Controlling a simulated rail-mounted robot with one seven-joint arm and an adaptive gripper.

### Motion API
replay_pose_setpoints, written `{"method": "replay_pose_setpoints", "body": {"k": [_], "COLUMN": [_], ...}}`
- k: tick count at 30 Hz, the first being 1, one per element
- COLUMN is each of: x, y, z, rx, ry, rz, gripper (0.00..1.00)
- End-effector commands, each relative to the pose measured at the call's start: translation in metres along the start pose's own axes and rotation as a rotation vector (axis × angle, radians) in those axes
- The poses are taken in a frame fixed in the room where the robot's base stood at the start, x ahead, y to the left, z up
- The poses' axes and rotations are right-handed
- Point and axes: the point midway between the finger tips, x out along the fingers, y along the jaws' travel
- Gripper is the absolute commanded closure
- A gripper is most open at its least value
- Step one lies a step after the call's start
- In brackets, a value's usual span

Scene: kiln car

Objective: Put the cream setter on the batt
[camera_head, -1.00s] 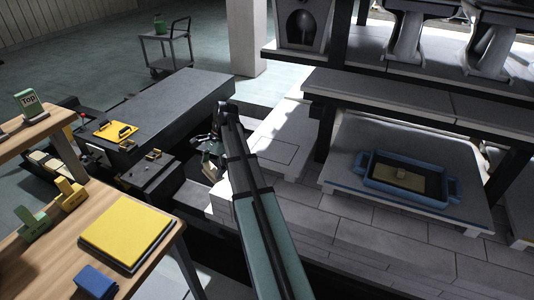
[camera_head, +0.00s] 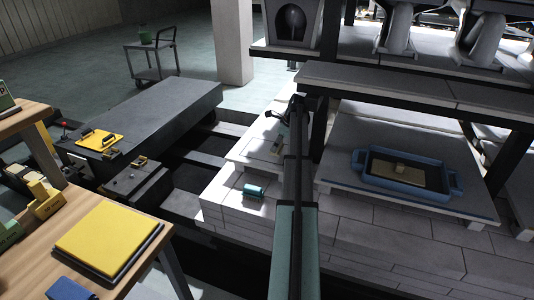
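My gripper (camera_head: 278,138) is small and partly hidden behind my own arm. It is over the pale slab (camera_head: 243,155) on the left part of the kiln car, which looks like the batt. A small cream piece (camera_head: 277,148), probably the cream setter, shows at my gripper's end. I cannot tell whether the fingers are shut on it, or whether it touches the slab. My arm hides the slab's right part.
A teal roll-shaped thing (camera_head: 254,190) lies in front of the slab. A blue tray (camera_head: 449,182) with a small tan block sits on the lower deck at right. A dark post (camera_head: 322,125) and upper shelf (camera_head: 400,82) stand close to my arm. A yellow pad (camera_head: 110,235) lies on the wooden table.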

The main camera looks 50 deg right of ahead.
Motion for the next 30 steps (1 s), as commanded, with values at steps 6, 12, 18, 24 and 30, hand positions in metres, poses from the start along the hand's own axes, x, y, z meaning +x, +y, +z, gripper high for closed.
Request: {"method": "replay_pose_setpoints", "body": {"k": [6, 12, 18, 24, 30], "x": [0.004, 0.022, 0.026, 0.027, 0.028], "y": [-0.009, -0.009, -0.009, -0.009, -0.009], "z": [-0.013, -0.021, -0.022, -0.022, -0.023], "rx": [0.032, 0.032, 0.031, 0.031, 0.03], "ry": [0.0, 0.0, 0.0, 0.0, 0.0], "rz": [-0.012, -0.012, -0.013, -0.012, -0.012], "gripper": [0.46, 0.46, 0.46, 0.46, 0.0]}}
